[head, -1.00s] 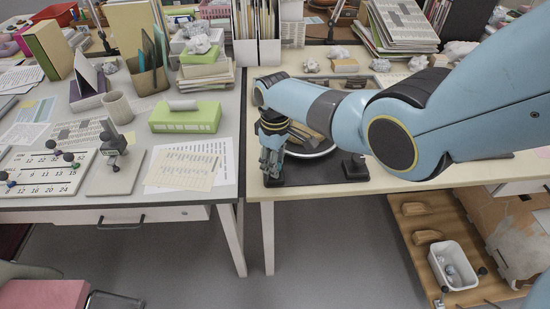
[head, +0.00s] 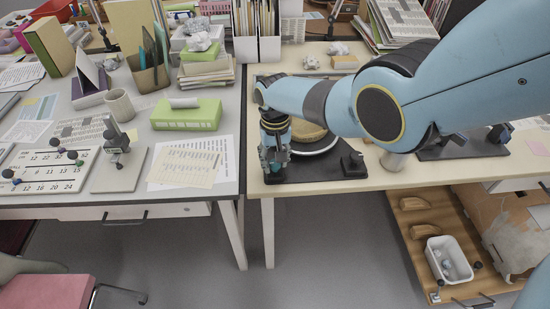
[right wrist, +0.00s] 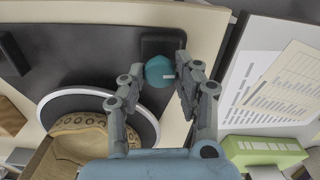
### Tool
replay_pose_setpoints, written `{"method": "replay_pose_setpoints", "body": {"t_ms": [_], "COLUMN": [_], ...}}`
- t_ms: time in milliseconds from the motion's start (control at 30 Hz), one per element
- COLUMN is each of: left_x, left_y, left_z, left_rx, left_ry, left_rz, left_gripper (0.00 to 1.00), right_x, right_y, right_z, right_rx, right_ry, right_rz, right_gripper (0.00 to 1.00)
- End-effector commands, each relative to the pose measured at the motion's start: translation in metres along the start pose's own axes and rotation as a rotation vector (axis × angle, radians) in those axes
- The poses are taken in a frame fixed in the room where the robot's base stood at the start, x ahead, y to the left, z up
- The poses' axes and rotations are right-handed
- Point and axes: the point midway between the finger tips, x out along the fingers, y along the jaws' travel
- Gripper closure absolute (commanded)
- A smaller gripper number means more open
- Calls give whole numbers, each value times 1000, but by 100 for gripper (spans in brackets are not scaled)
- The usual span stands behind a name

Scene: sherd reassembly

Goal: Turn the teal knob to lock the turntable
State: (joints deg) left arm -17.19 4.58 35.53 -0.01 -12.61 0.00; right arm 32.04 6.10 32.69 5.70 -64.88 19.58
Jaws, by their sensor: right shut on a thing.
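The teal knob (right wrist: 160,71) shows in the right wrist view on a black block (right wrist: 163,42) at the corner of a dark base plate (right wrist: 80,50). A pale mark on its top points right. My right gripper (right wrist: 159,76) is shut on the knob, one finger on each side. My left gripper is out of view.
A black post (head: 352,163) stands at the plate's front right. A green box (head: 187,115) and papers (head: 188,165) lie on the grey desk to the left. My right arm covers much of the cream table (head: 420,178).

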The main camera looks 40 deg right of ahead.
Motion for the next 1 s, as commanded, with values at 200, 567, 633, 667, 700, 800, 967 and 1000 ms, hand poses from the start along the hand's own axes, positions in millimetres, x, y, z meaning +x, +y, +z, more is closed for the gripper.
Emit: {"method": "replay_pose_setpoints", "body": {"t_ms": [200,567,633,667,700,800,967,1000], "left_x": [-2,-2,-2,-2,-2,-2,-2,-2], "left_y": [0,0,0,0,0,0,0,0], "left_z": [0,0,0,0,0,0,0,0], "left_rx": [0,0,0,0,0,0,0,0], "left_ry": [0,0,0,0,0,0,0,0], "left_rz": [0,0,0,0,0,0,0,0], "left_gripper": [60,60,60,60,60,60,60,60], "right_x": [0,0,0,0,0,0,0,0], "right_y": [0,0,0,0,0,0,0,0], "right_z": [0,0,0,0,0,0,0,0], "right_rx": [86,126,126,126,126,126,125,125], "right_ry": [0,0,0,0,0,0,0,0], "right_rz": [-1,-1,-1,-1,-1,-1,-1,-1], "right_gripper": [100,100,100,100,100,100,50,45]}}
